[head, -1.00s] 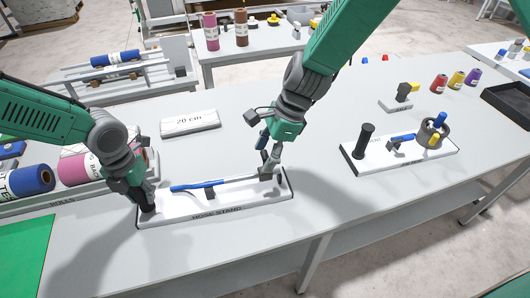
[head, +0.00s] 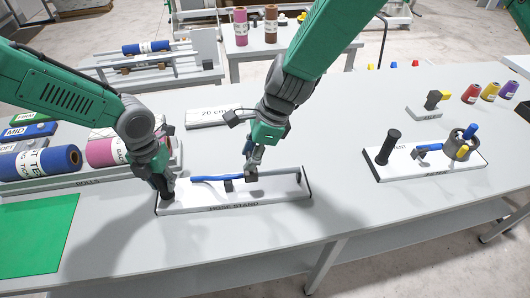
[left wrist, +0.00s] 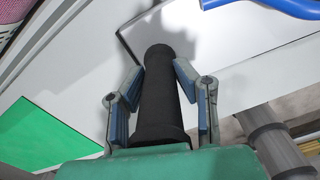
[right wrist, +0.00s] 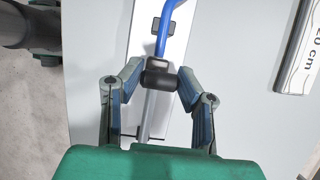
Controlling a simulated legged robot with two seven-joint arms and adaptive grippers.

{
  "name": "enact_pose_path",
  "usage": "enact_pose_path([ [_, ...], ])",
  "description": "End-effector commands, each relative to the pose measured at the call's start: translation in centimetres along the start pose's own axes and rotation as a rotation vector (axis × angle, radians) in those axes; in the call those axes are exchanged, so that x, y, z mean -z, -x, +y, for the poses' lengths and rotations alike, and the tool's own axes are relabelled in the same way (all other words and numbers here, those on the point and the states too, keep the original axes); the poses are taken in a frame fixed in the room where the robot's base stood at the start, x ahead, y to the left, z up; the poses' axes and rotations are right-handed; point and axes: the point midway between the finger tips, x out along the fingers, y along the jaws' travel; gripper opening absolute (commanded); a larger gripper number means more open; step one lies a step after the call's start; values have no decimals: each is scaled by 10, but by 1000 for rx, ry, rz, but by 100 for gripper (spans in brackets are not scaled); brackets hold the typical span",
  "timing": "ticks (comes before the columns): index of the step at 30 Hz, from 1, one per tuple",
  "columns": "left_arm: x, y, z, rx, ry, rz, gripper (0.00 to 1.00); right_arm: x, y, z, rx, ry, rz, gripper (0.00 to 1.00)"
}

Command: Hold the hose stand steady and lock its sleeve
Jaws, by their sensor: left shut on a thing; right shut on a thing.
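The hose stand (head: 288,190) is a long white base lying on the grey table. My left gripper (head: 166,190) is shut around the black upright grip (left wrist: 159,92) at its left end. A blue hose (head: 208,179) runs along the stand and rests over a small dark bracket (right wrist: 158,26). My right gripper (head: 251,174) is shut on the dark sleeve (right wrist: 158,76), which sits around the line where the blue hose meets a grey rod (right wrist: 148,106). Whether the sleeve is locked cannot be told.
Fabric rolls (head: 40,163) lie in a rack at left, behind a green mat (head: 38,235). A white "20 cm" block (head: 212,114) lies behind the stand. Another white stand (head: 430,165) with a black post and grey cup is at right. Table between the stands is clear.

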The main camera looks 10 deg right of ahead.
Motion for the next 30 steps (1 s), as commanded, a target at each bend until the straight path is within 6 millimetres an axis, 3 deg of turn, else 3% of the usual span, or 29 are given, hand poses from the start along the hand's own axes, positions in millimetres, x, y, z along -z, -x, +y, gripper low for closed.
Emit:
enact_pose_path([
  [7, 2, -3, -3, 5, -4, 4, 0, -4, -1, 1, -3, 3, -7, 0],
  [8, 2, -3, -3, 5, -4, 4, 0, -4, -1, 1, -3, 3, -7, 40],
  [9, 2, -3, -4, 5, -4, 4, 0, -4, -1, 1, -3, 2, -6, 52],
  [20, 2, -3, -3, 4, -3, 4, 0, -2, 3, 0, -1, 2, -4, 52],
  [23, 2, -3, -2, 4, -2, 5, 0, -2, 13, 0, 1, 2, -3, 52],
  [30, 2, -3, -2, 3, -2, 5, 0, -3, 63, 0, 3, 2, -4, 52],
])
